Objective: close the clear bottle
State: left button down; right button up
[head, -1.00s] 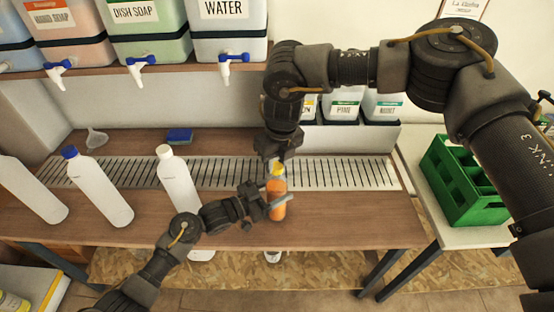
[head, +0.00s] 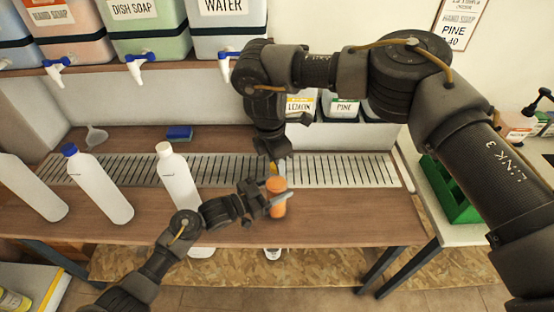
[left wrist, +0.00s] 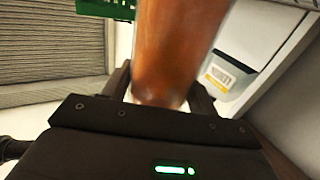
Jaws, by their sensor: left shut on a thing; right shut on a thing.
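The clear bottle (head: 278,206), filled with orange liquid, stands near the front of the wooden bench in the head view. My left gripper (head: 275,203) is shut around its body from the left. The orange body also fills the upper middle of the left wrist view (left wrist: 175,50). The cap is just above and slightly left of the bottle's top. The fingers partly hide it, and I cannot tell whether it touches the neck.
A white bottle (head: 177,180) and a blue-capped white bottle (head: 100,187) stand to the left. A slotted drain strip (head: 340,172) runs behind. Drums with taps (head: 141,67) overhang the back. A green crate (head: 447,190) is at right.

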jog(key=m, duration=0.5)
jog(key=shift+m+g, duration=0.4)
jog(key=m, duration=0.8)
jog(key=shift+g, duration=0.4)
jog(key=m, duration=0.5)
jog(key=shift+m+g+y, duration=0.3)
jog(key=m, duration=0.7)
jog(key=shift+y, duration=0.4)
jog(key=o, duration=1)
